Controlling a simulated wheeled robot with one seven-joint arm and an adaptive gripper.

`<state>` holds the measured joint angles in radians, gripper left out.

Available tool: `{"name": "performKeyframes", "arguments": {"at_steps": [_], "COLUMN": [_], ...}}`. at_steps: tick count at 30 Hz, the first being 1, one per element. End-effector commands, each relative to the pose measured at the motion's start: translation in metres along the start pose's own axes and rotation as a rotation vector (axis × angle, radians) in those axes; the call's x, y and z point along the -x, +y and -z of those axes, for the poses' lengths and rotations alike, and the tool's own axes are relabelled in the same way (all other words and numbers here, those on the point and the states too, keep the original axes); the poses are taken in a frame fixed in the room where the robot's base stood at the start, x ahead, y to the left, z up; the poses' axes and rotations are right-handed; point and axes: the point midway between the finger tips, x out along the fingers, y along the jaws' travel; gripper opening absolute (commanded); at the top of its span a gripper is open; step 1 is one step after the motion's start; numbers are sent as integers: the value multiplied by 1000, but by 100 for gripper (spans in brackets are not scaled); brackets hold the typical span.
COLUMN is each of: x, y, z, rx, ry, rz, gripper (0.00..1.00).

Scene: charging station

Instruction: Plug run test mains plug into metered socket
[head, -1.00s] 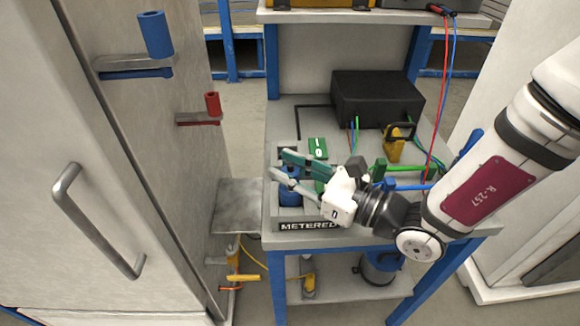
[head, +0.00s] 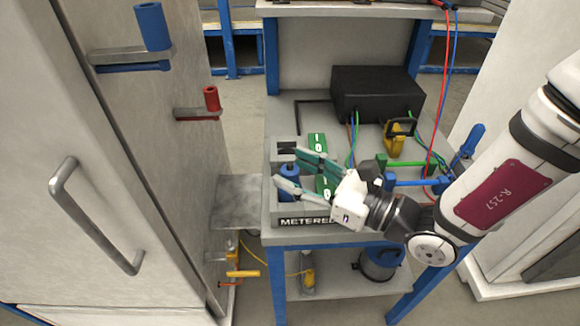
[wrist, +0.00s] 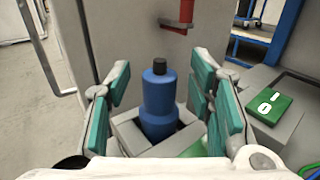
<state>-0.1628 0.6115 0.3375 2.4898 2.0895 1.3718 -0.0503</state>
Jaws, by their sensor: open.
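A blue plug-like body (head: 289,171) with a black top stands upright in a grey block marked METERED (head: 268,202), at the front left of the bench. It also shows in the wrist view (wrist: 159,98), in a square grey recess that hides its lower end. My gripper (head: 285,167) is open, with its green-padded fingers on either side of the blue body. Gaps show between the pads and the body in the wrist view. A green switch (head: 317,143) marked I and O is beside an empty-looking dark opening; a second green switch (head: 323,187) is partly behind my fingers.
A black box (head: 375,95) with leads stands at the bench back. A yellow padlock-like piece (head: 396,140) and blue and green handles lie to the right. A tall grey cabinet (head: 130,130) with a handle, a blue knob and a red knob stands close on the left.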

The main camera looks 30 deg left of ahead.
Motion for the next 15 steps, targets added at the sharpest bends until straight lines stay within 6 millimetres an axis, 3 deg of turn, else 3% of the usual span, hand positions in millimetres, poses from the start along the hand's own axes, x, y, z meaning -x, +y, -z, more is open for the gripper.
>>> {"name": "performKeyframes", "arguments": {"at_steps": [6, 15], "x": [37, 56], "y": [-1, -1], "z": [0, 0], "rx": [-2, -1], "ry": [1, 0], "rz": [5, 0], "gripper": [48, 48]}}
